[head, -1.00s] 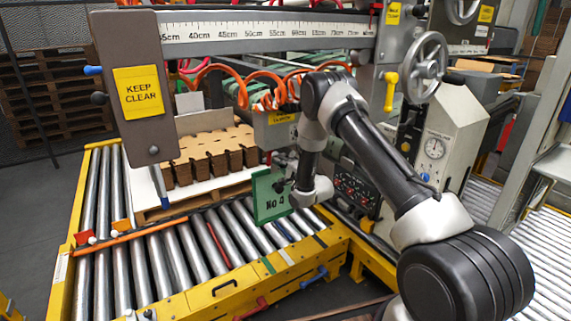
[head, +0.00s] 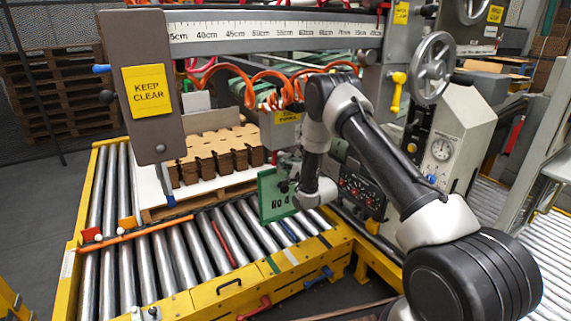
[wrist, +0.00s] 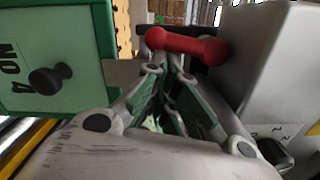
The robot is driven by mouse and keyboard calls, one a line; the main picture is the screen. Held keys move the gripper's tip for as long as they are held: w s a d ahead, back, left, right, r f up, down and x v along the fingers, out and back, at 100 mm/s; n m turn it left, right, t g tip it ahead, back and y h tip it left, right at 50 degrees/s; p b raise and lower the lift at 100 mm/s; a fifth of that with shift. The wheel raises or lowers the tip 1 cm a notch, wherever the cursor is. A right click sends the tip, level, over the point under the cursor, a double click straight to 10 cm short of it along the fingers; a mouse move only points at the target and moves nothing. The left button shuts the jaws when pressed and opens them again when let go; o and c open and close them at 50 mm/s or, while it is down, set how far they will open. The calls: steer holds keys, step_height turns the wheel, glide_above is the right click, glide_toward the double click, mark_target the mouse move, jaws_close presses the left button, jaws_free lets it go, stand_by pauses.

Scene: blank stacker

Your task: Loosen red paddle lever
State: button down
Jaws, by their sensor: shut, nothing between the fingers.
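A red lever (wrist: 187,45) with rounded ends shows in the wrist view, lying across the picture just beyond my fingertips, against a grey box (wrist: 262,55). My gripper (wrist: 178,72) is shut and empty, its tips just below the lever in the picture. Whether they touch it I cannot tell. In the head view my arm's end is beside the green "No 4" box (head: 274,194), and the fingers and this lever are hidden there. The green box (wrist: 50,60) with a black knob is left of my gripper in the wrist view.
A grey box with a yellow label (head: 287,118) hangs below the ruler beam (head: 270,32). A stack of brown cardboard blanks (head: 220,153) stands behind the rollers (head: 180,255). Another red handle (head: 255,307) and a blue one (head: 319,277) are on the yellow front frame.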

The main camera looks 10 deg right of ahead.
mark_target(273, 164)
steer(key=shift+a+f+m, duration=0.1)
steer(key=shift+a+m, duration=0.1)
steer(key=shift+m, duration=0.1)
steer(key=a+m, duration=0.2)
steer(key=s+a+m, duration=0.1)
steer(key=m, duration=0.1)
steer(key=shift+s+a+f, duration=0.1)
steer(key=shift+s+a, duration=0.05)
steer(key=shift+a, duration=0.2)
steer(key=shift+s+a+r+m, duration=0.2)
steer(key=shift+a+r+m, duration=0.2)
steer(key=shift+a, duration=0.2)
steer(key=shift+s+a+r+m, duration=0.2)
steer(key=shift+a+r+m, duration=0.15)
steer(key=shift+a, duration=0.25)
